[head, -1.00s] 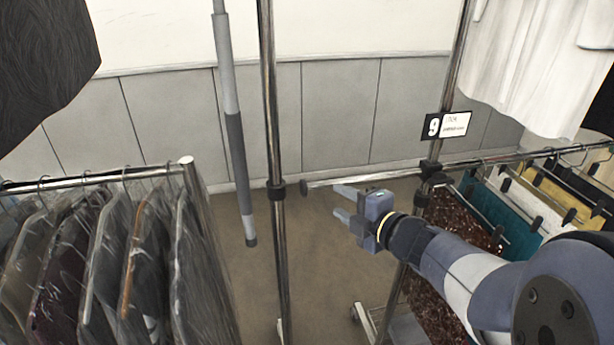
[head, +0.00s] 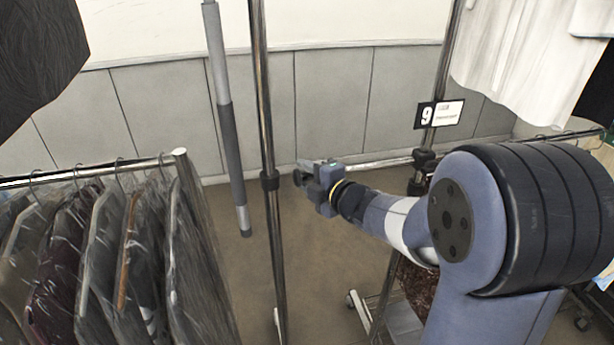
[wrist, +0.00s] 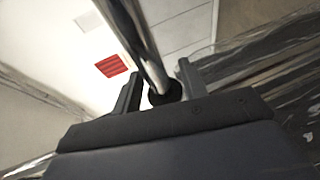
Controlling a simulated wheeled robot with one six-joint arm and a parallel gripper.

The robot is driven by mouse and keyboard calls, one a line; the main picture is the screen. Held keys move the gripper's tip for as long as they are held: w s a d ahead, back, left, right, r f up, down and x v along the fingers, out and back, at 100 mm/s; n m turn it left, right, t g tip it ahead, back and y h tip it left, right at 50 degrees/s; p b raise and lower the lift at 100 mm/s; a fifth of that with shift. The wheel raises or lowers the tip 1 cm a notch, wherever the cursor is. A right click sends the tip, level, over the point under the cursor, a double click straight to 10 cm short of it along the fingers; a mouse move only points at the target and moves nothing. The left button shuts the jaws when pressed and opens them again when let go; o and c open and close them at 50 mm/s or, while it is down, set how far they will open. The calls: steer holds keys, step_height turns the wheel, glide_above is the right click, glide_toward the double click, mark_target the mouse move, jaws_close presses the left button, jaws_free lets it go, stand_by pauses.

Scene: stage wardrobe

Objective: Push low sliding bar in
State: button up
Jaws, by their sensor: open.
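The low sliding bar (head: 385,163) is a thin chrome rod running left from a dark clamp on the right-hand upright. Its dark round end cap (head: 298,179) shows at the fingertips of my gripper (head: 304,171), just right of the middle chrome post. My gripper is open and points left. In the wrist view, my fingers (wrist: 158,82) stand apart, with a chrome tube and a dark round piece between them. I cannot tell whether they touch the bar.
The middle chrome post (head: 262,110) has a dark collar (head: 269,181). A grey tube (head: 227,130) hangs to its left. Bagged garments hang on a left rack (head: 100,174). A "9" sign (head: 439,114) hangs right. Open floor lies beneath my gripper.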

mark_target(363, 170)
jaws_close()
stand_by(0.3)
steer(key=w+d, duration=0.1)
steer(key=d, duration=0.3)
steer(key=d+p, duration=0.1)
steer(key=d, duration=0.3)
steer(key=w+d, duration=0.1)
steer(key=d, duration=0.3)
steer(key=shift+w+d+p, duration=0.25)
steer(key=shift+w+p, duration=0.05)
jaws_free()
steer(key=b+v, duration=0.1)
steer(key=v, duration=1)
steer(key=shift+a, duration=0.1)
